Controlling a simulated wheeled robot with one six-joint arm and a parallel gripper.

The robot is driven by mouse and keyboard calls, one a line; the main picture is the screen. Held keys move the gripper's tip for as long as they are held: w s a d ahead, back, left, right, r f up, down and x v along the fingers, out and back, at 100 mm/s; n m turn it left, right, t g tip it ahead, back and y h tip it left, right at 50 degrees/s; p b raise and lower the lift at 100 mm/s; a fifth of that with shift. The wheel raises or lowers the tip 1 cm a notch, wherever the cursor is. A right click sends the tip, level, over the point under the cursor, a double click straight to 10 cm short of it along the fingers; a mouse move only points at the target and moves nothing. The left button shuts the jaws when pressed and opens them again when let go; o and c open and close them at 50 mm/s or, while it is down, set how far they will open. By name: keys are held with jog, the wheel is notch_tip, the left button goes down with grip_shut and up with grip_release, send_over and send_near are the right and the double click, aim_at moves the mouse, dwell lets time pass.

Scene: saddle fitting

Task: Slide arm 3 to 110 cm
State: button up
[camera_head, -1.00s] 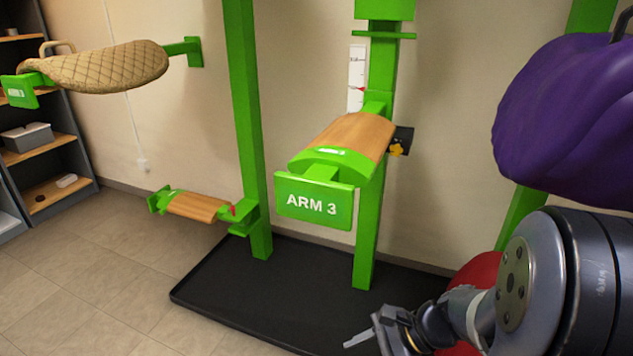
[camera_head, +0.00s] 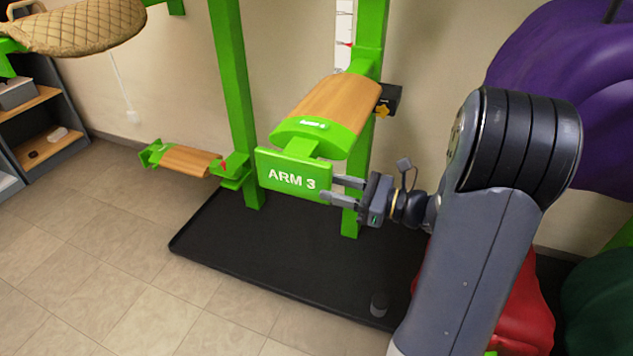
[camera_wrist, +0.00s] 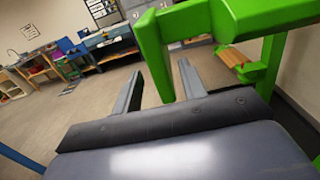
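Arm 3 (camera_head: 335,110) is a wood-topped saddle arm with a green end and a green "ARM 3" plate (camera_head: 293,176), on a green upright post (camera_head: 368,50). A white scale (camera_head: 343,35) with a red pointer stands behind the post; its numbers are not readable now. A black block with a yellow knob (camera_head: 383,110) sits at the arm's right side.
A lower wood-topped arm (camera_head: 190,160) is at left on another green post (camera_head: 232,100). A woven saddle pad (camera_head: 85,28) hangs upper left. Purple (camera_head: 560,80) and red (camera_head: 525,310) covered items stand at right. A black base tray (camera_head: 270,250) lies below.

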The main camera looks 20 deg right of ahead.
aim_at(317, 200)
jog(key=shift+x, duration=2.3)
jog(key=shift+c, duration=0.4)
grip_shut()
